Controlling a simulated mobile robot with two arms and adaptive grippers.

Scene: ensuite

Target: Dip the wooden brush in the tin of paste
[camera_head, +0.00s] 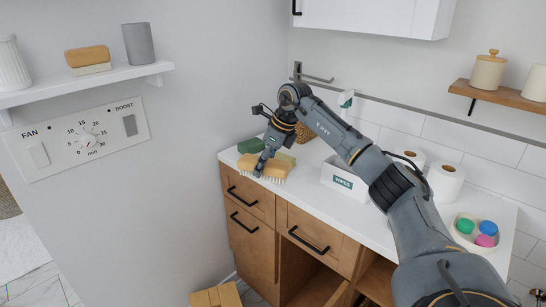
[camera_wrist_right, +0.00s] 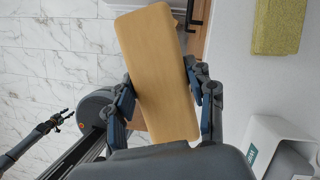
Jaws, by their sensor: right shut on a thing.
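The wooden brush (camera_head: 272,171), a tan block with pale bristles pointing down, is at the left end of the white counter. My right gripper (camera_head: 262,162) is shut on it from above. In the right wrist view the brush's smooth wooden back (camera_wrist_right: 158,70) lies between the two fingers. I cannot tell whether its bristles touch the counter. I cannot make out a tin of paste in either view. My left gripper (camera_wrist_right: 66,116) shows small at the left of the right wrist view, away from the brush; its opening is too small to judge.
A green block (camera_head: 250,145) and a yellow-green sponge (camera_wrist_right: 278,25) lie close by the brush. A white wipes box (camera_head: 344,180), paper rolls (camera_head: 445,181) and a dish (camera_head: 462,232) with coloured balls stand further right. A wall shelf (camera_head: 80,84) is at left.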

